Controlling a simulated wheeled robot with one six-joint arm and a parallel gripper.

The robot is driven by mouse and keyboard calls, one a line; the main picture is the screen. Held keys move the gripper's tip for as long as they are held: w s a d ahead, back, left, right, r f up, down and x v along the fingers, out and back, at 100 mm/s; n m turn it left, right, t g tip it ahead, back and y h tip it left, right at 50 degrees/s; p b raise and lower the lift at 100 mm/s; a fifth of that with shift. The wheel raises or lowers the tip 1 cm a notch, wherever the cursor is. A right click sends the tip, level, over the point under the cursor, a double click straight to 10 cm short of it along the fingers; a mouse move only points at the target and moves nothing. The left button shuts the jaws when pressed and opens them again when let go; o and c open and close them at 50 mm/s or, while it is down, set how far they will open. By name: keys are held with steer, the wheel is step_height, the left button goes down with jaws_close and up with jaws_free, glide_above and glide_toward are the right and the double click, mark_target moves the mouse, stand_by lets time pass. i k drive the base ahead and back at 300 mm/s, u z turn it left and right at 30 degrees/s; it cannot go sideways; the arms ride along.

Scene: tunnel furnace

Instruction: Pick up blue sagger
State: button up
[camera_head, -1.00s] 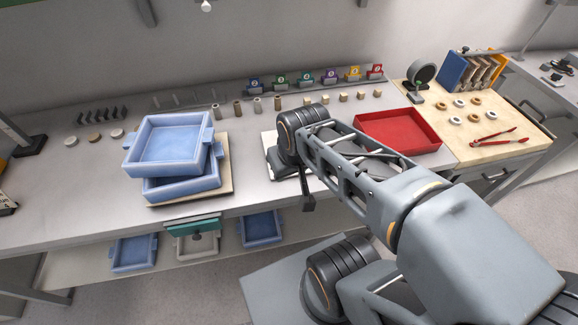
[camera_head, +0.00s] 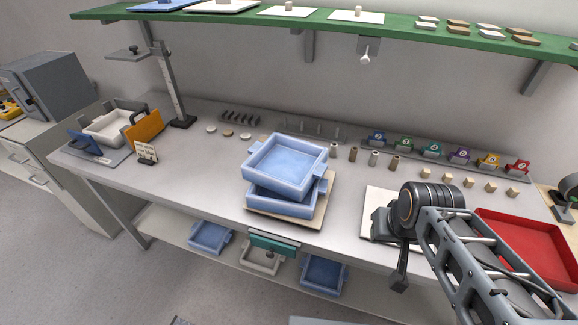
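Two blue saggers are stacked on a pale board (camera_head: 258,208) near the middle of the workbench. The upper blue sagger (camera_head: 285,160) sits slightly skewed on the lower blue sagger (camera_head: 280,203). Both look like open square trays with side lugs, and the upper one looks empty. Two more blue saggers stand on the lower shelf, one on the left (camera_head: 210,237) and one on the right (camera_head: 323,273). My gripper (camera_head: 399,282) hangs at the arm's end, right of the stack and apart from it. Its fingers are too small and dark to read.
A white sagger (camera_head: 262,257) stands between the lower blue ones, under a teal part (camera_head: 272,244). A red tray (camera_head: 525,245) is at the right. Small cylinders and blocks line the back. A green shelf (camera_head: 230,20) hangs above. Bare bench lies left of the stack.

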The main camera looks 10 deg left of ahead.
mark_target(288, 166)
steer(key=u, duration=0.5)
steer(key=k, duration=0.6)
steer(key=u, duration=1.5)
steer(key=i, duration=1.55)
steer(key=z, duration=0.55)
